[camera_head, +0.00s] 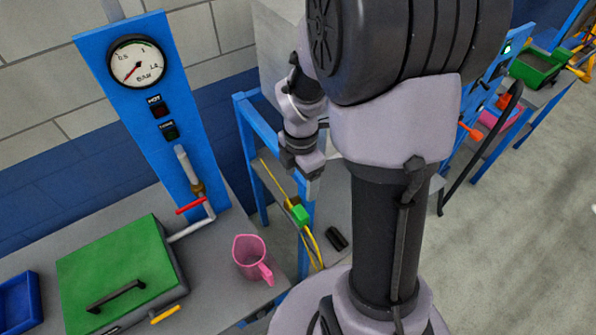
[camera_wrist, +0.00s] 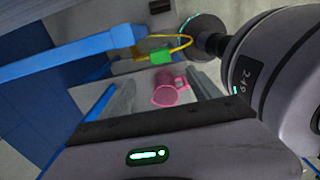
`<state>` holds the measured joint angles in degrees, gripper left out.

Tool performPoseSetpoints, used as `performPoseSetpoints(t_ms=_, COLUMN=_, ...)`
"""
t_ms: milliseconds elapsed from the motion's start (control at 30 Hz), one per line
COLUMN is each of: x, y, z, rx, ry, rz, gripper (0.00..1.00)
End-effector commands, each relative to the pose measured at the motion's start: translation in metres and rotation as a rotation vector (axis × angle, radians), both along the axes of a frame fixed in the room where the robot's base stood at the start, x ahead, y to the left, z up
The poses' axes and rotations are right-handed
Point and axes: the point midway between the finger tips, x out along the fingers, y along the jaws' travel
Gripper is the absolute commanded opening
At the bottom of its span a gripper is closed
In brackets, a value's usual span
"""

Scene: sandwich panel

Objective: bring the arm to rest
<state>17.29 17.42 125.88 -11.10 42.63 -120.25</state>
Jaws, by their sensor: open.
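My arm stands upright in the head view, and its upper links hide part of the scene behind them. My gripper (camera_head: 311,186) hangs beside the arm, over the gap by the blue frame. In the wrist view my gripper (camera_wrist: 160,98) has its two grey fingers apart, with nothing held between them. A pink jug (camera_head: 250,258) stands on the grey bench to the lower left of my gripper in the head view. The jug (camera_wrist: 171,92) appears between the fingers in the wrist view, but lies well beyond them.
A blue panel (camera_head: 150,95) with a gauge (camera_head: 137,61) and a red-handled pipe stands behind the bench. A green-lidded box (camera_head: 117,265) and a blue tray (camera_head: 18,303) are at left. A blue frame (camera_head: 247,160) and a green block (camera_head: 299,214) on a yellow cable are near my gripper.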

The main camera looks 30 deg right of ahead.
Motion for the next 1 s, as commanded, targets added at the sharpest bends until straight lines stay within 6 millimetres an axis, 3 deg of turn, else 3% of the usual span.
performPoseSetpoints(t_ms=167, x=0.0, y=0.001, z=0.003, rx=0.0, ry=-0.004, rz=-0.013, gripper=0.72)
performPoseSetpoints(t_ms=267, x=-0.002, y=0.016, z=-0.006, rx=0.004, ry=-0.061, rz=-0.197, gripper=0.72)
performPoseSetpoints(t_ms=367, x=-0.017, y=0.051, z=-0.019, rx=0.068, ry=-0.173, rz=-0.622, gripper=0.72)
performPoseSetpoints(t_ms=500, x=-0.06, y=0.102, z=-0.042, rx=0.289, ry=-0.26, rz=-1.274, gripper=0.72)
performPoseSetpoints(t_ms=600, x=-0.088, y=0.127, z=-0.058, rx=0.46, ry=-0.239, rz=-1.622, gripper=0.72)
performPoseSetpoints(t_ms=700, x=-0.107, y=0.14, z=-0.066, rx=0.574, ry=-0.193, rz=-1.831, gripper=0.72)
performPoseSetpoints(t_ms=800, x=-0.114, y=0.145, z=-0.065, rx=0.62, ry=-0.165, rz=-1.919, gripper=0.72)
performPoseSetpoints(t_ms=1000, x=-0.114, y=0.145, z=-0.059, rx=0.624, ry=-0.161, rz=-1.931, gripper=0.72)
